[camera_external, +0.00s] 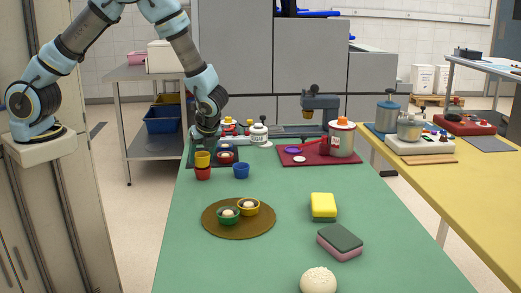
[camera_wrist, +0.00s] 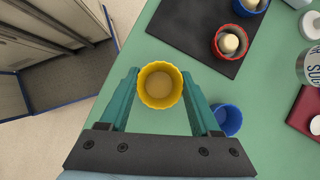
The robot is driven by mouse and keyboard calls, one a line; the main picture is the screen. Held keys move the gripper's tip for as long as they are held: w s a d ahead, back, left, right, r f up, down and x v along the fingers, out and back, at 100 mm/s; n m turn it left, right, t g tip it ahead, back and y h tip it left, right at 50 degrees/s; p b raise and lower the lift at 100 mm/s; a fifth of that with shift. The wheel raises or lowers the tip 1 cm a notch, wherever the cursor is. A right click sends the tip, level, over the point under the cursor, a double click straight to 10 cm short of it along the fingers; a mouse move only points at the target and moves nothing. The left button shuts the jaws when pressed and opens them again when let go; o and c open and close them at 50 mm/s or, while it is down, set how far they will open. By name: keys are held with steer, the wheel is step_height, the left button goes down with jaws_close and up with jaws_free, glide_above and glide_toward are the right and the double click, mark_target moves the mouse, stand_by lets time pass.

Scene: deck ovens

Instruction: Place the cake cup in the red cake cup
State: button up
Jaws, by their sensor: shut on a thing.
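My gripper (camera_wrist: 160,92) is shut on a yellow cake cup (camera_wrist: 159,75), with one finger on each side of it. The cup looks upright and shows no cake inside. In the external view the yellow cup (camera_external: 203,159) appears directly above a red cake cup (camera_external: 203,174) on the green table. I cannot tell whether the yellow cup sits inside the red one or just over it. The red cup underneath is hidden in the wrist view. My gripper's fingers are hard to make out in the external view.
A blue cup (camera_external: 241,171) stands close by on the right. Filled cups, including a red one (camera_wrist: 230,42), sit on a dark mat (camera_wrist: 190,35). A brown round tray (camera_external: 240,232) holds two filled cups. A yellow sponge (camera_external: 323,206) lies farther right.

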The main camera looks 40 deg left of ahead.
steer(key=shift+f, duration=0.65)
steer(key=o, duration=1.3)
steer(key=a+b+v, duration=0.1)
steer(key=b+v, duration=0.1)
steer(key=v, duration=1.1)
steer(key=s+a+n+h, duration=0.2)
steer(key=a+n, duration=0.5)
steer(key=s+a+n+h, duration=0.2)
steer(key=a+n, duration=0.5)
steer(key=a, duration=0.1)
steer(key=s+a+n+h, duration=0.1)
steer(key=s+a+n, duration=0.2)
steer(key=a+n, duration=0.4)
steer(key=shift+s+a+r+g+h, duration=0.1)
steer(key=shift+a+r+g+h, duration=0.25)
steer(key=shift+a, duration=0.2)
steer(key=shift+f, duration=0.1)
